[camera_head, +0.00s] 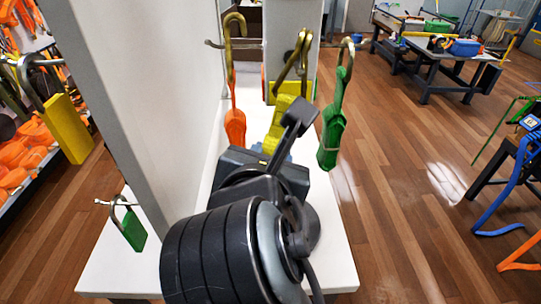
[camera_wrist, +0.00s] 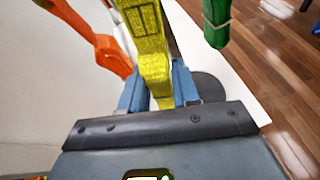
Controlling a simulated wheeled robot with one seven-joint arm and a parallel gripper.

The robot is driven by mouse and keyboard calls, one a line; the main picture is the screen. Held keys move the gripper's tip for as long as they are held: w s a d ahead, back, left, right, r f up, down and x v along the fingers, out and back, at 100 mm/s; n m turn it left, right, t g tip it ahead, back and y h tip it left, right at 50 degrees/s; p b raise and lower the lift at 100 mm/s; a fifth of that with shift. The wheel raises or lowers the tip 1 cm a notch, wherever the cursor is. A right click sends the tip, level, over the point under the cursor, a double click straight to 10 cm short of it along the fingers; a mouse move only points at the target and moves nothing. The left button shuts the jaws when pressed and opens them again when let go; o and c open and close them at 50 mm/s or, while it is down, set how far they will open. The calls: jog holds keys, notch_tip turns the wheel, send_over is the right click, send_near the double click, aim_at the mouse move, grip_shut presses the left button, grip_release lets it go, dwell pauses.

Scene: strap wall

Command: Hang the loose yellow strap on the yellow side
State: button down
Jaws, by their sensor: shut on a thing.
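The yellow strap (camera_head: 276,122) stands upright in my gripper, its brass hooks (camera_head: 295,58) at the top. In the wrist view the strap (camera_wrist: 148,45) runs up from between the blue-grey fingers. My gripper (camera_wrist: 156,88) is shut on its lower part; in the head view the dark wrist mostly hides the fingers. The hooks are near a metal bar (camera_head: 222,44) on the white stand; whether they touch it I cannot tell. A yellow padlock-like tag (camera_head: 68,128) hangs at the far left, and a green one (camera_head: 133,232) hangs at lower left.
An orange strap (camera_head: 235,125) hangs by a brass hook to the left of the yellow strap. A green strap (camera_head: 331,135) hangs close on the right. A tall white panel (camera_head: 155,100) rises left of my arm. The wooden floor (camera_head: 410,180) at right is mostly clear.

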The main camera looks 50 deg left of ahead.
jog(key=c, duration=0.8)
grip_release()
jog(key=shift+o, duration=0.2)
jog(key=v, duration=0.8)
jog(key=d+f+m+t+h, duration=0.2)
jog(key=d+f+m, duration=1.4)
jog(key=d+m, duration=0.55)
jog(key=s+d+m+t+h, duration=0.2)
jog(key=s+d+m+h, duration=0.4)
jog(key=s+d+m, duration=1.1)
jog(key=d+m+b, duration=0.1)
jog(key=d+m, duration=0.2)
jog(key=shift+s+d+t, duration=0.2)
jog(key=shift+s+t, duration=0.1)
jog(key=shift+s, duration=0.05)
